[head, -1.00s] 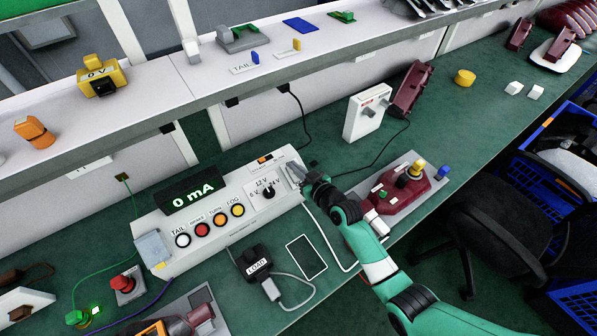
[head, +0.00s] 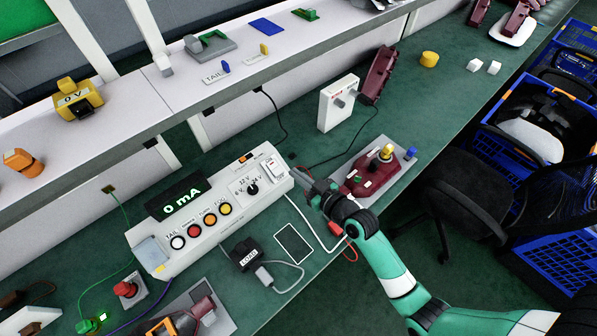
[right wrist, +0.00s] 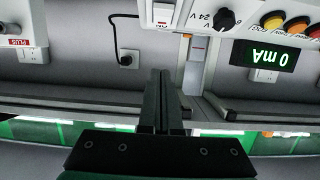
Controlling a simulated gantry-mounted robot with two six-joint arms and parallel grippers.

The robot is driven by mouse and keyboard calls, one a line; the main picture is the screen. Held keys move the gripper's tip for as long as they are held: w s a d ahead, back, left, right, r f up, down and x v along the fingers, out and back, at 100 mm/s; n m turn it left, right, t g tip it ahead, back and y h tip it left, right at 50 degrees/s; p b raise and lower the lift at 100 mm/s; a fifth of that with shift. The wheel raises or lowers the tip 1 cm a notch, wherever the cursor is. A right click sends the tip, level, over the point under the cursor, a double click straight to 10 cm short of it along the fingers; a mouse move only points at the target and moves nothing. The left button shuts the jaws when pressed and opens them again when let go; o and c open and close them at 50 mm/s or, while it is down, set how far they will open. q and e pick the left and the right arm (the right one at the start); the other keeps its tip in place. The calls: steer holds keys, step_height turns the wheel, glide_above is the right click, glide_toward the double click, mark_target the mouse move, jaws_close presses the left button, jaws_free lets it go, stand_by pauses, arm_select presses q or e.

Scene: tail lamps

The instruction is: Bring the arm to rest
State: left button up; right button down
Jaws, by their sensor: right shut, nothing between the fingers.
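My right gripper (head: 302,178) is just off the right end of the white tester box (head: 205,240), above the green bench. In the right wrist view its two fingers (right wrist: 160,75) are pressed together with nothing between them. The tester box shows a green "0 mA" display (head: 185,202), a row of coloured buttons, a black voltage knob (head: 252,188) and a white rocker switch (head: 272,167). These parts also show upside down in the right wrist view, apart from the fingers. My left gripper is not in view.
A dark red lamp (head: 375,175) on a grey plate lies close behind my right gripper. A shelf (head: 150,90) runs above. An office chair (head: 480,215) stands at right.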

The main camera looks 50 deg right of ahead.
steer(key=shift+s, duration=0.1)
stand_by(0.7)
steer(key=w+a+r+n+t+y, duration=0.1)
steer(key=w+a+r+t, duration=0.15)
steer(key=r, duration=0.85)
steer(key=w+a+r+n+t+y, duration=0.2)
steer(key=w+a+r, duration=0.15)
steer(key=r, duration=0.65)
steer(key=w+a+r+n+t+y, duration=0.1)
steer(key=w+a+r+t, duration=0.2)
steer(key=r, duration=0.8)
steer(key=s+a+r+t+y, duration=0.1)
steer(key=s+a+r+t, duration=0.1)
steer(key=s+r, duration=0.5)
steer(key=s+a+r+t, duration=0.2)
steer(key=s+r, duration=0.1)
steer(key=r, duration=0.7)
steer(key=s+a+r+t+y, duration=0.1)
steer(key=s+a+r, duration=0.1)
steer(key=s+r, duration=0.55)
step_height(320, 180, up, 29)
steer(key=w+d+m+h+p, duration=0.1)
steer(key=p, duration=2.7)
steer(key=shift+w+f+h+p, duration=0.15)
steer(key=shift+w+h+p, duration=0.15)
steer(key=shift+w, duration=0.05)
